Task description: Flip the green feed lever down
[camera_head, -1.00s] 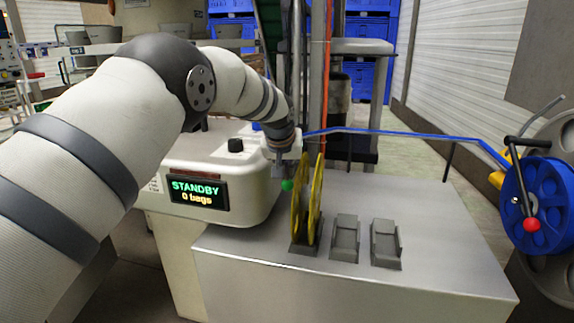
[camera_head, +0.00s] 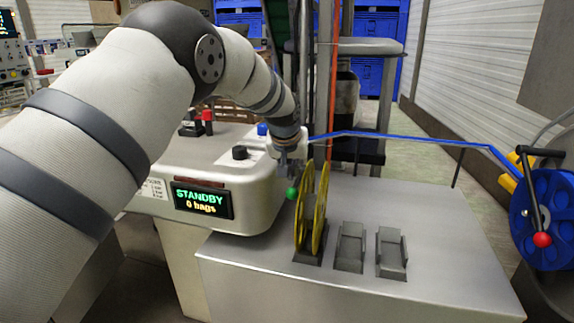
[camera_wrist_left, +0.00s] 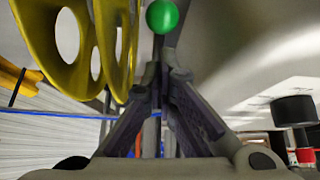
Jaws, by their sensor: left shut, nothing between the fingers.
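The green ball knob of the feed lever (camera_head: 292,193) sits at the right end of the white machine (camera_head: 262,205), just left of the yellow reels. It also shows in the left wrist view (camera_wrist_left: 162,16), straight past my fingertips. My left gripper (camera_head: 284,165) is shut and empty, just above and behind the green knob. In the left wrist view its fingertips (camera_wrist_left: 163,75) meet just short of the knob; I cannot tell whether they touch the lever. The lever's stem is mostly hidden. My right gripper is not in view.
Two grey holders (camera_head: 350,247) sit on the metal table (camera_head: 440,240). The display reads STANDBY, 0 bags.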

